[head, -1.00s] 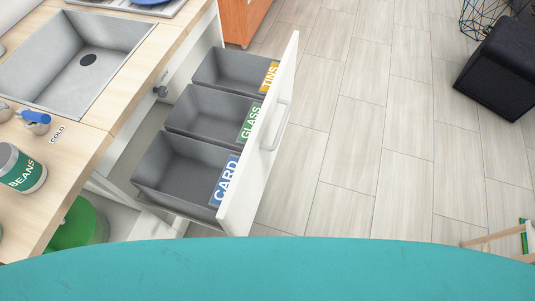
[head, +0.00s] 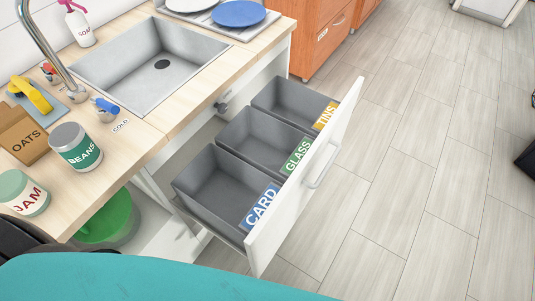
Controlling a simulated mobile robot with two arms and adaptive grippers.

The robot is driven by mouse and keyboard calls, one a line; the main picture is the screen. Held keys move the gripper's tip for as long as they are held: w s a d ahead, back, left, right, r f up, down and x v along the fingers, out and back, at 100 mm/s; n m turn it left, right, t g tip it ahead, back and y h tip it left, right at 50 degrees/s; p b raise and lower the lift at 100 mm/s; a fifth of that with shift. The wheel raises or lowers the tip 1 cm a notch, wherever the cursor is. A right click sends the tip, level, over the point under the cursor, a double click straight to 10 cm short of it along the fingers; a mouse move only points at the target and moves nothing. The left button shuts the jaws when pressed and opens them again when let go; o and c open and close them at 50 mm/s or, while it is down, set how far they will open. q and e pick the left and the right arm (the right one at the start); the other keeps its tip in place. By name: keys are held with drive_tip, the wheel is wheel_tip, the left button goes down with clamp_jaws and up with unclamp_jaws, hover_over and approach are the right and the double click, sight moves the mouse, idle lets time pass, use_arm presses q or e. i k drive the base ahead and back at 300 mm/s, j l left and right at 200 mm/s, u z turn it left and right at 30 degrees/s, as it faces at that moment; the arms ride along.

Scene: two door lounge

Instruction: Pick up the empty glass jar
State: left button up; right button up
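A jar labelled JAM (head: 24,193) stands upright on the wooden counter at the left edge of the head view. It has a pale green top, and I cannot tell if it is empty. A dark part of my own body shows just below it at the lower left. Neither of my grippers shows in the view.
A BEANS tin (head: 76,148) and an OATS box (head: 22,134) stand behind the jar. The sink (head: 124,88) lies beyond. A pulled-out drawer holds grey bins labelled CARD (head: 205,170), GLASS (head: 249,130) and TINS (head: 283,97). A green bin (head: 108,222) sits underneath. The floor at right is clear.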

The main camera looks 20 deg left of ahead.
sight(19, 192)
drive_tip(key=u, duration=2.4)
